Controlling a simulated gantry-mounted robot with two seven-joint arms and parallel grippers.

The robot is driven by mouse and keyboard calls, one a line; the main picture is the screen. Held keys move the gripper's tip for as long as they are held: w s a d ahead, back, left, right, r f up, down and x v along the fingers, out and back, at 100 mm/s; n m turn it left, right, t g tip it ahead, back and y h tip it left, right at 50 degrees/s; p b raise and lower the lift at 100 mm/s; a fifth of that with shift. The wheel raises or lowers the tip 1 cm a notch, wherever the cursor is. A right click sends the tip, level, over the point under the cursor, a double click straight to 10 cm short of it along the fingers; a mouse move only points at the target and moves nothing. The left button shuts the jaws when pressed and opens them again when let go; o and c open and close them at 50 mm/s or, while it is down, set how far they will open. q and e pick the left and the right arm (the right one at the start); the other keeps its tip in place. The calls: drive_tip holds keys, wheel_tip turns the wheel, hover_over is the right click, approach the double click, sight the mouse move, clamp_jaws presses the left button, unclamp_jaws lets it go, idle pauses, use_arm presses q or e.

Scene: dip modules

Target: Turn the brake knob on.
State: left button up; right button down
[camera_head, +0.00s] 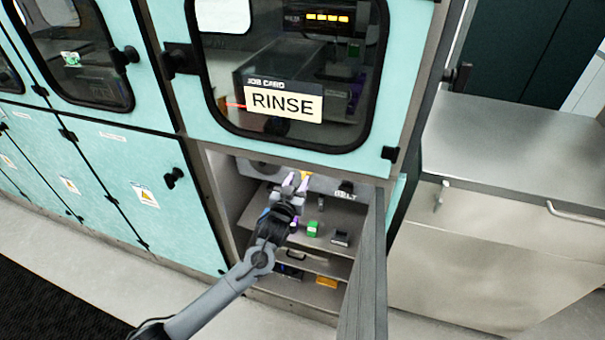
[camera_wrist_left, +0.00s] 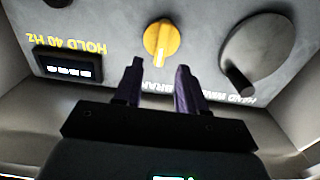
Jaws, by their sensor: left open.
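The brake knob (camera_wrist_left: 160,42) is yellow with a pale pointer mark, on a grey panel in the left wrist view. A partly covered label behind the fingers seems to read BRAKE. In the head view a bit of yellow (camera_head: 305,175) shows beside my left gripper (camera_head: 295,181), inside the open lower compartment. In the left wrist view my left gripper (camera_wrist_left: 160,68) has two purple fingers, open and apart, with the knob between and just beyond the tips. I cannot tell whether they touch it. My right gripper is out of view.
A grey hand wheel (camera_wrist_left: 252,55) is right of the knob in the wrist view; a display (camera_wrist_left: 68,66) marked HOLD 40 HZ is left. Below my gripper in the head view, a shelf holds a green block (camera_head: 313,229) and dark block (camera_head: 341,238). An open door (camera_head: 366,275) stands right.

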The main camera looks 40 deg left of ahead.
use_arm(q)
drive_tip(key=shift+b+x, duration=0.45)
drive_tip(key=shift+x, duration=2)
clamp_jaws()
